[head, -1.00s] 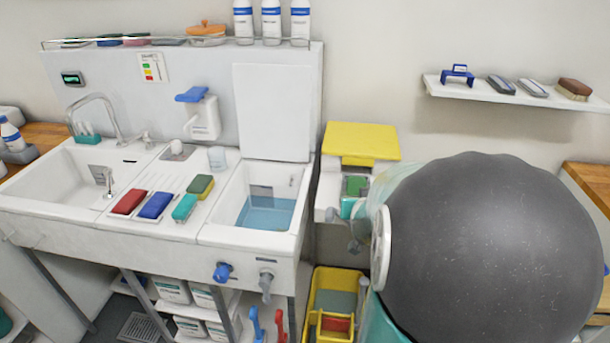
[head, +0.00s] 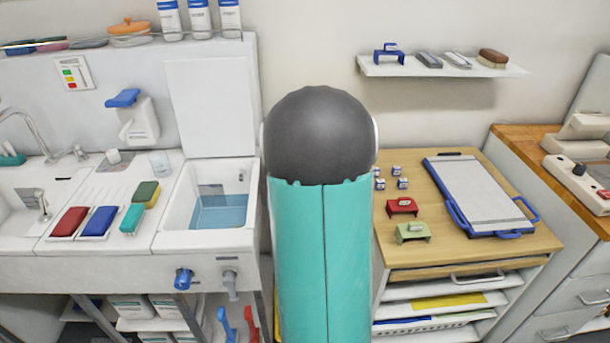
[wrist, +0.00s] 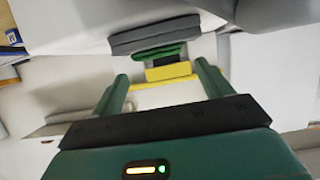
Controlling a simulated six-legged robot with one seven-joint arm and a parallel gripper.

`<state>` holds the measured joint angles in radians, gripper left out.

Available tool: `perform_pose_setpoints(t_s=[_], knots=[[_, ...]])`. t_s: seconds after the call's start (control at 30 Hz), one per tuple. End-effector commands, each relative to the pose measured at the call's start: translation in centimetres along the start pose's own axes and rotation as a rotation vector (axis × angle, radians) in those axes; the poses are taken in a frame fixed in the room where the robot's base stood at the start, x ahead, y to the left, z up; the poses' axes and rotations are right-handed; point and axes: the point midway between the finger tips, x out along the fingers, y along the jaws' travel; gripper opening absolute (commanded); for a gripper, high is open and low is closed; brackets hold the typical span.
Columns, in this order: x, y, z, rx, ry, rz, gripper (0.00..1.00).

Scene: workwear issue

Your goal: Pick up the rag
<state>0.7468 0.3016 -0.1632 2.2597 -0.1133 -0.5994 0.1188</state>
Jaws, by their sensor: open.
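I cannot identify a rag for certain in these frames. In the wrist view, my gripper (wrist: 161,73) is open, its two dark green fingers apart with nothing held between them. Beyond the fingertips is a small dark green item (wrist: 160,53), possibly cloth, below a grey block (wrist: 155,35) in the picture. A yellow piece (wrist: 172,71) lies just below the green item, in line with the gap between the fingers. In the head view, my arm's dark dome and teal link hide the gripper and whatever is behind them.
A sink unit (head: 130,270) stands left, with a red pad (head: 70,221), a blue pad (head: 99,221) and a water-filled basin (head: 218,212). Right of my arm, a wooden-topped cabinet (head: 405,270) bears a blue-edged clipboard (head: 480,190) and small blocks.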

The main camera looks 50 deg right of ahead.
Motion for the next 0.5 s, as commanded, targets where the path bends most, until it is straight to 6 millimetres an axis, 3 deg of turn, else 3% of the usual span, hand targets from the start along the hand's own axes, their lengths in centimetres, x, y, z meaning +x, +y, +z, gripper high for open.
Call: perform_pose_setpoints(t_s=[0.17, 0.5], knots=[[1.1, -0.3, 0.1, 0.0, 0.0, -0.002, 0.78], [5.5, -0.6, 0.3, -0.001, -0.002, -0.004, 0.78]])
